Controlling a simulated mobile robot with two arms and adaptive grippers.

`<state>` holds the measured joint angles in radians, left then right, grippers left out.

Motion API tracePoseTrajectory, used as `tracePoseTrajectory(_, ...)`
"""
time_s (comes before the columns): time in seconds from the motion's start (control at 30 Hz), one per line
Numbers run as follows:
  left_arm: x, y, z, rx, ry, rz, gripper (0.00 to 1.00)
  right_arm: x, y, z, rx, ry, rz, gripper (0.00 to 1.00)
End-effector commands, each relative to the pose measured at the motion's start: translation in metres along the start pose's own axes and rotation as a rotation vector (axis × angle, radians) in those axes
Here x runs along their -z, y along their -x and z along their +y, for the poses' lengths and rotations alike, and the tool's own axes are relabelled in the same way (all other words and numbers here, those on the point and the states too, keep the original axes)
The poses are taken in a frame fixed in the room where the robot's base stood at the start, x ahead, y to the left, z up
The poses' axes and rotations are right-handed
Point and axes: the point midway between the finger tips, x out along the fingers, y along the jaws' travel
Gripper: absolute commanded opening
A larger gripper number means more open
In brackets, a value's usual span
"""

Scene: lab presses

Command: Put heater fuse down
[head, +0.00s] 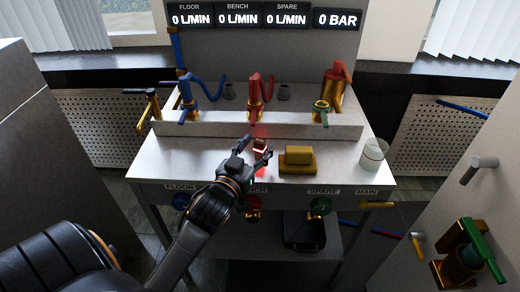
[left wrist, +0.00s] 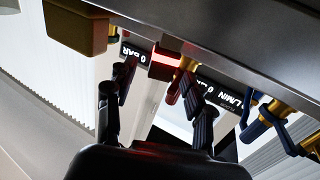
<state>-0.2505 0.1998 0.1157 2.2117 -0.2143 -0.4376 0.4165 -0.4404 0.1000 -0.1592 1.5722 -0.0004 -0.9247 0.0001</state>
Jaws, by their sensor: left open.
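The heater fuse, a small block with a glowing red-white edge (head: 260,144), is on the pale bench top (head: 215,160), with a red glow around it. My left gripper (head: 256,150) is open, with its fingertips close around the fuse. In the left wrist view, which is upside down, the fuse (left wrist: 164,61) shows between and beyond the two spread fingers of the left gripper (left wrist: 157,72). Whether a finger touches it I cannot tell. My right gripper is not in view.
A yellow block (head: 297,160) stands just right of the fuse, and a white cup (head: 373,153) is at the bench's right end. Blue, red and green valves (head: 254,92) line the raised back ledge. Coloured knobs line the front edge. The bench's left part is clear.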

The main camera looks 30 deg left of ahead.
Motion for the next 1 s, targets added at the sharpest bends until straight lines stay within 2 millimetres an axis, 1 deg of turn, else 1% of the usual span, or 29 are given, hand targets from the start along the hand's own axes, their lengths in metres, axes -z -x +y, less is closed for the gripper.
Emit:
tracePoseTrajectory(0.03, 0.000, -0.008, 0.001, -0.001, -0.001, 0.001, 0.53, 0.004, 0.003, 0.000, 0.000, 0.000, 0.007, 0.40)
tracePoseTrajectory(0.1, 0.000, -0.016, 0.001, -0.001, -0.001, 0.001, 0.53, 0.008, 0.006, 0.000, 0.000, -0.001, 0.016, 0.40)
tracePoseTrajectory(0.2, 0.000, -0.022, 0.001, -0.001, -0.001, 0.001, 0.53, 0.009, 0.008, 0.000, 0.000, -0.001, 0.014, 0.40)
tracePoseTrajectory(0.43, -0.001, -0.023, 0.001, -0.001, 0.000, -0.001, 0.53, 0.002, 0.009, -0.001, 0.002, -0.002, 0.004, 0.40)
tracePoseTrajectory(0.47, -0.001, -0.023, 0.001, -0.001, 0.000, -0.001, 0.51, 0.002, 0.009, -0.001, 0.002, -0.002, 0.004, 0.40)
tracePoseTrajectory(0.5, -0.001, -0.023, 0.001, -0.001, 0.000, -0.001, 0.43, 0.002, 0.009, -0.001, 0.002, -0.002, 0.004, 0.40)
tracePoseTrajectory(0.67, -0.001, -0.023, 0.001, -0.001, 0.000, -0.001, 0.10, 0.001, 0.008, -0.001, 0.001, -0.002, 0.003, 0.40)
tracePoseTrajectory(0.7, -0.001, -0.023, 0.001, -0.001, 0.000, -0.001, 0.02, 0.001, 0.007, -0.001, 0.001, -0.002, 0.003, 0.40)
tracePoseTrajectory(0.73, -0.001, -0.023, 0.001, -0.001, 0.000, -0.001, 0.00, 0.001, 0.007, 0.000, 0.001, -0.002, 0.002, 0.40)
tracePoseTrajectory(1.0, 0.000, -0.023, 0.001, -0.001, 0.000, 0.000, 0.00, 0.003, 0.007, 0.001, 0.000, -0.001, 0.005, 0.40)
